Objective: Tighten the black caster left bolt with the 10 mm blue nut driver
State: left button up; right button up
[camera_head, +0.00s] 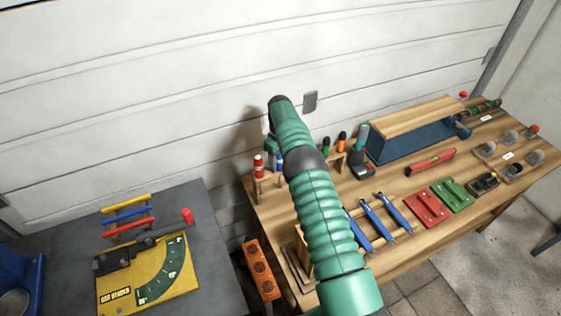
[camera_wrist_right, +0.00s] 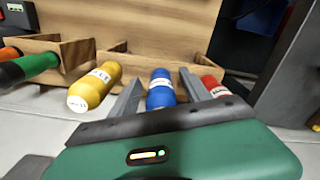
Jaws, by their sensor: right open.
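The blue nut driver (camera_wrist_right: 160,88) stands with its labelled handle toward my right wrist camera. My right gripper (camera_wrist_right: 162,84) is open, with one grey finger on each side of the blue handle and visible gaps. In the head view the blue driver (camera_head: 279,162) stands in the wooden rack, close to my right gripper (camera_head: 271,142). A black caster (camera_head: 486,182) appears to sit on a plate toward the right of the bench; its bolts are too small to tell apart. My left gripper is not in view.
A yellow driver (camera_wrist_right: 95,87) and a red driver (camera_wrist_right: 215,86) flank the blue one closely. A yellow bender (camera_head: 150,272) lies on the left table.

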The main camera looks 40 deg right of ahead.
jog(key=shift+a+f, duration=0.2)
jog(key=shift+f, duration=0.15)
jog(key=shift+d+f, duration=0.1)
jog(key=shift+d, duration=0.15)
jog(key=shift+c, duration=1)
jog(key=shift+d, duration=0.15)
jog(key=c, duration=0.5)
grip_shut()
jog(key=shift+a, duration=0.2)
jog(key=shift+o, duration=0.3)
grip_release()
jog(key=shift+d, duration=0.1)
grip_shut()
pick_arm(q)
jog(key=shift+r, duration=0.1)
